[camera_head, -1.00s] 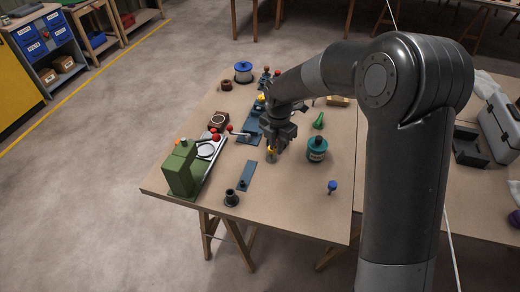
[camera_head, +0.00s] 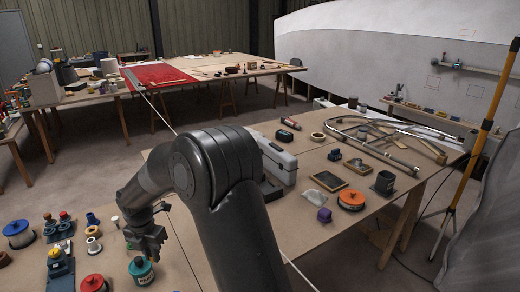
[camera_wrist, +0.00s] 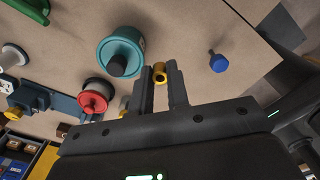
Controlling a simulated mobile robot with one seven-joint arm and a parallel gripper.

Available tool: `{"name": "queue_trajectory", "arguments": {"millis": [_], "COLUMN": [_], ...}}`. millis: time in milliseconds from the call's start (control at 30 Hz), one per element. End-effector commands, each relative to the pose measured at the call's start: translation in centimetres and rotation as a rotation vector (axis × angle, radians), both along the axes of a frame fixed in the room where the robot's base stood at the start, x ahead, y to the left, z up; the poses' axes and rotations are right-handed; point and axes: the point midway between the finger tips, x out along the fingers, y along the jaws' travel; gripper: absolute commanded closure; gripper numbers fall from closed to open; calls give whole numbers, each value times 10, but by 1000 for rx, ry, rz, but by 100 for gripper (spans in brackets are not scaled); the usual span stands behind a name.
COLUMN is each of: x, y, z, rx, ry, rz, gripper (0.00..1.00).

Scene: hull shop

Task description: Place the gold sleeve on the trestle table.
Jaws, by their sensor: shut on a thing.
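In the wrist view my gripper (camera_wrist: 160,69) is shut on the small gold sleeve (camera_wrist: 159,73), which sits between the fingertips. In the head view my gripper (camera_head: 150,246) is at the lower left, over the near trestle table (camera_head: 310,228). The sleeve cannot be made out there. A teal container (camera_head: 141,270) stands close to the gripper; it is also in the wrist view (camera_wrist: 121,50). I cannot tell how high the sleeve is above the table.
A red knob (camera_wrist: 93,97) and a blue knob (camera_wrist: 218,62) are near the gripper. A table with red cloth (camera_head: 160,76) is behind.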

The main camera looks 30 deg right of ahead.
Motion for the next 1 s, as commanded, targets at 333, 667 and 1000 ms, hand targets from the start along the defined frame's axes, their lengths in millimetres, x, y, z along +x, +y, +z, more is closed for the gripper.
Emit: {"name": "queue_trajectory", "arguments": {"millis": [333, 667, 1000], "x": [14, -16, -86], "y": [-162, -309, -447], "z": [0, 0, 0], "rx": [0, 0, 0], "ry": [0, -1, -1], "rz": [-352, -678, -1011], "gripper": [100, 100, 100]}}
